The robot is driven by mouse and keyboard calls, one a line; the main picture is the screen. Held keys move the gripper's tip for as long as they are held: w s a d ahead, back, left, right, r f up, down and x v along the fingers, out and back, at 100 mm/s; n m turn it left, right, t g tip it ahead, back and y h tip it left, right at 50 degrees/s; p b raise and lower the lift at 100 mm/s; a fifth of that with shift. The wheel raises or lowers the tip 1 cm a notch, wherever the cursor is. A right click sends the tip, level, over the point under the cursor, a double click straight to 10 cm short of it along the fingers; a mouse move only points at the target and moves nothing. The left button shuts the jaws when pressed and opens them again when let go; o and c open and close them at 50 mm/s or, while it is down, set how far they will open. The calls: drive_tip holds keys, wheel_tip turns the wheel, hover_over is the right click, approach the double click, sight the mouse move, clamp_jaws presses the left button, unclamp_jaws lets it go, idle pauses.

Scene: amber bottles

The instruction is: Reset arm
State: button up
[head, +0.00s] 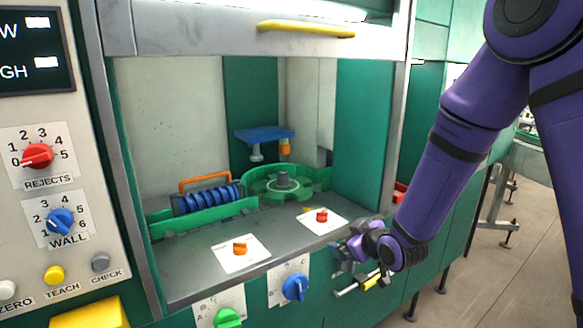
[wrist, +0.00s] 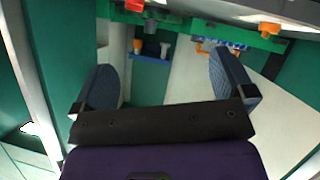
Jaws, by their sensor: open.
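My purple arm comes in from the upper right of the head view. My gripper (head: 352,268) is in front of the machine's opening, at the right end of the grey ledge. In the wrist view my gripper (wrist: 166,85) shows two blue-grey fingers spread wide apart with nothing between them. The wrist view looks into the machine bay at a tilted angle. No amber bottle can be made out clearly in either view.
The bay holds a green star wheel (head: 283,184), a blue coil (head: 207,199) and a blue plate (head: 265,133). Red (head: 321,216) and orange (head: 239,248) knobs stand on the grey ledge. A raised guard with a yellow handle (head: 306,29) hangs above.

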drive_tip(key=s+d+r+m+g+h, duration=0.1)
drive_tip(key=s+d+r+m+h, duration=0.1)
drive_tip(key=s+d+r, duration=0.5)
drive_tip(key=s+d+r+m+g+h, duration=0.25)
drive_tip(key=s+d+r, duration=0.2)
drive_tip(key=r, duration=0.45)
drive_tip(key=s+d+r+m+g, duration=0.1)
drive_tip(key=s+d+r+m, duration=0.1)
drive_tip(key=s, duration=0.8)
drive_tip(key=s+d+r+m+g, duration=0.2)
drive_tip(key=s+r, duration=0.2)
drive_tip(key=s, duration=0.6)
drive_tip(key=shift+s+h, duration=0.35)
drive_tip(key=shift+s, duration=0.05)
